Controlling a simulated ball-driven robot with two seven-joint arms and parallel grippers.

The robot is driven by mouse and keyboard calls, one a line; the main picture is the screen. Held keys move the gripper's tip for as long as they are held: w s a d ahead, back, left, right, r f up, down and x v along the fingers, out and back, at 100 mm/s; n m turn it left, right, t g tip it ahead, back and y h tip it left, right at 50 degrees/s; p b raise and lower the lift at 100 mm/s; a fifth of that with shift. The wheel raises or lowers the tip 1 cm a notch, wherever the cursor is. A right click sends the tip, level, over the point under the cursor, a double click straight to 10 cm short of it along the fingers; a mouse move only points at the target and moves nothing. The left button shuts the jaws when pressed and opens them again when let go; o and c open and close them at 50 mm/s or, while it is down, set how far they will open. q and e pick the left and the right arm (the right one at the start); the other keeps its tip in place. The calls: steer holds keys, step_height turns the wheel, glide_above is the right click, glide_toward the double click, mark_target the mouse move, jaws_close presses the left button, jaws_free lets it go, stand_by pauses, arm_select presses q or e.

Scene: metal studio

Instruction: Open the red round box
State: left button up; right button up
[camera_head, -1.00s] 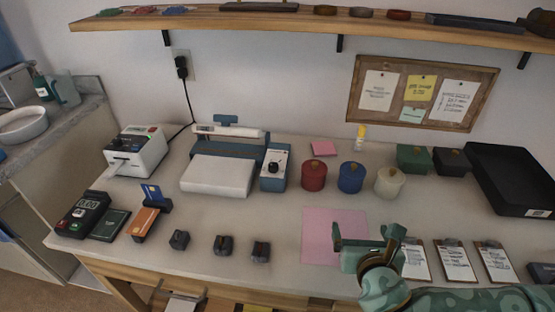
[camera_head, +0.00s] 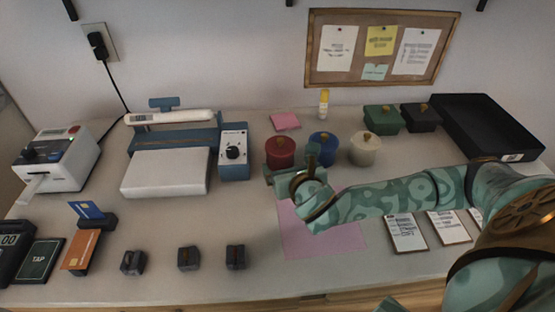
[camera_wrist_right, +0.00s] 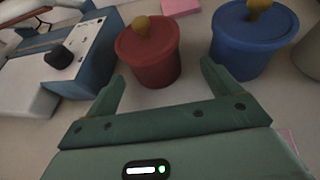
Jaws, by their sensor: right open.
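The red round box (camera_head: 280,151) stands upright on the table between the blue-and-white device and the blue round box. Its lid is on, with a brownish-gold knob on top. In the right wrist view the red box (camera_wrist_right: 149,55) is just ahead of my right gripper (camera_wrist_right: 160,88), between the lines of its two fingers. My right gripper is open and empty. In the head view the right gripper (camera_head: 290,168) is close in front of the red box and hides part of its lower side. My left gripper is not in view.
The blue round box (camera_head: 321,150) stands close right of the red one, with a white round box (camera_head: 365,150) beyond. The blue device with a dial (camera_head: 233,155) is close on the left. A pink mat (camera_head: 335,238) lies in front. Small dark blocks (camera_head: 189,258) stand front left.

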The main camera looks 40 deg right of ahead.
mark_target(281, 140)
steer(key=b+x, duration=0.2)
steer(key=x, duration=0.1)
steer(key=b+x, duration=0.1)
steer(key=x, duration=0.1)
steer(key=shift+w+a+f, duration=0.1)
steer(key=shift+w+a, duration=0.05)
steer(key=shift+a, duration=0.15)
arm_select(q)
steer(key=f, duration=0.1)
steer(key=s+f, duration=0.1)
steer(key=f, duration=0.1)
arm_select(e)
steer(key=shift+d+r, duration=0.1)
steer(key=shift+r, duration=0.15)
steer(key=c, duration=1)
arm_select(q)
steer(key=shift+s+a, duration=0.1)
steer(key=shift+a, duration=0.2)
arm_select(e)
steer(key=shift+c, duration=0.3)
